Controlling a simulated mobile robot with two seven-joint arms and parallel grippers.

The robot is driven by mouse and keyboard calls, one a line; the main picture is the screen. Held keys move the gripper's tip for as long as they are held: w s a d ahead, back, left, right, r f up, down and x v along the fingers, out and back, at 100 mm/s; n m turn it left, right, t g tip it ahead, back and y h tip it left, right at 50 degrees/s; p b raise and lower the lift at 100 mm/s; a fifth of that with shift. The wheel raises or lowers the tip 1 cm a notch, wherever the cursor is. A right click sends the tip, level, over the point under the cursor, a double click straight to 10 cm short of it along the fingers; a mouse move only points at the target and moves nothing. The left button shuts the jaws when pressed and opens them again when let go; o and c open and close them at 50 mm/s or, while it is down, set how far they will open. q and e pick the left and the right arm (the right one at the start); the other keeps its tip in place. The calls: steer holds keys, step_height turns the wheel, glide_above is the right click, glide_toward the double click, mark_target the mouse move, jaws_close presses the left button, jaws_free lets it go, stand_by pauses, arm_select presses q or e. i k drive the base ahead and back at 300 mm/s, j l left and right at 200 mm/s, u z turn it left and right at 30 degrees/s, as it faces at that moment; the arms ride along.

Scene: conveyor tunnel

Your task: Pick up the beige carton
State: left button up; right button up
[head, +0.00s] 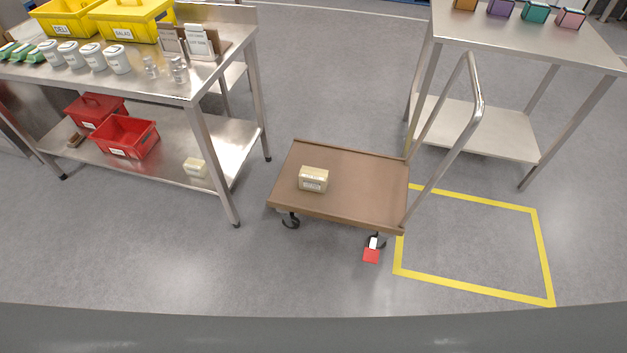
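A beige carton (313,179) with a pale label on its front sits upright on the brown deck of a cart (360,170), left of the deck's middle. A second, similar beige box (195,168) lies on the lower shelf of the steel table at the left. Neither of my grippers shows in the head view, so nothing of mine touches the carton.
The cart has a tall metal handle (475,95) on its right side and a red tag (371,255) by a front wheel. A steel table (150,85) stands left, another table (530,35) right. Yellow tape (545,255) outlines bare floor.

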mark_target(312, 179)
steer(key=i+z, duration=0.25)
steer(key=i, duration=0.2)
steer(key=i+z, duration=0.3)
steer(key=i, duration=0.15)
steer(key=i+j+z, duration=0.25)
steer(key=i, duration=0.15)
steer(key=i+j+z, duration=0.3)
steer(key=i+l, duration=0.05)
steer(key=i, duration=0.05)
